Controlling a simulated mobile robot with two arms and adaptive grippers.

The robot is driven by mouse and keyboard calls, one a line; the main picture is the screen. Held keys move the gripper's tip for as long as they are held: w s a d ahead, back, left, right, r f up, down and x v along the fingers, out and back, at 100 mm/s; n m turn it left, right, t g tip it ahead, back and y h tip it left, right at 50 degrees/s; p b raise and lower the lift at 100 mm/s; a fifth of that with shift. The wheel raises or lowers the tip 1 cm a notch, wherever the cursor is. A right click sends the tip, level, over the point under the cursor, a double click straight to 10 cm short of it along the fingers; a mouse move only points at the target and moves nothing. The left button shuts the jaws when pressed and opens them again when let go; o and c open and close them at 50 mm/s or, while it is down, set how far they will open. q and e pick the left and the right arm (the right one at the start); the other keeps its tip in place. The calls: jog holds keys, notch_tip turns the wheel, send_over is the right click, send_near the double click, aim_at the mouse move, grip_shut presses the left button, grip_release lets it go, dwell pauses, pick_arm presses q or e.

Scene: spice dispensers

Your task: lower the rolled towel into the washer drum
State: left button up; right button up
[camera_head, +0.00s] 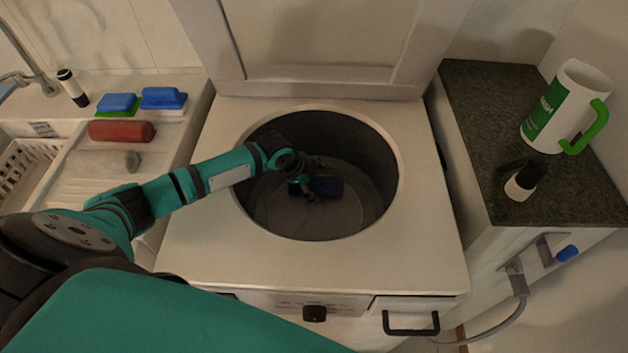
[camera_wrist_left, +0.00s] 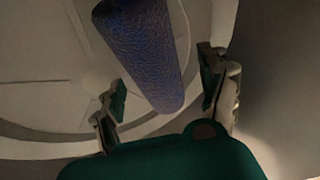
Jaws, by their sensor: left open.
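The rolled towel is dark blue (camera_head: 327,186) and lies low inside the washer drum (camera_head: 372,150), near its middle. In the left wrist view the towel (camera_wrist_left: 142,45) is a textured blue cylinder, with its near end between the two spread fingers. My left gripper (camera_head: 306,187) reaches down into the drum from the left, beside the towel. Its fingers (camera_wrist_left: 161,76) stand open, with gaps on both sides of the towel. Shadow hides whether the towel fully rests on the drum floor. My right gripper is not in view.
The washer lid (camera_head: 315,40) stands open behind the drum. At left, a red roll (camera_head: 122,131) and blue sponge-like blocks (camera_head: 163,97) lie by the sink.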

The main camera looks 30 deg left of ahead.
pick_arm(q)
jog(key=shift+s+a+r, duration=0.1)
jog(key=shift+r, duration=0.1)
jog(key=v, duration=1.1)
jog(key=shift+r, duration=0.25)
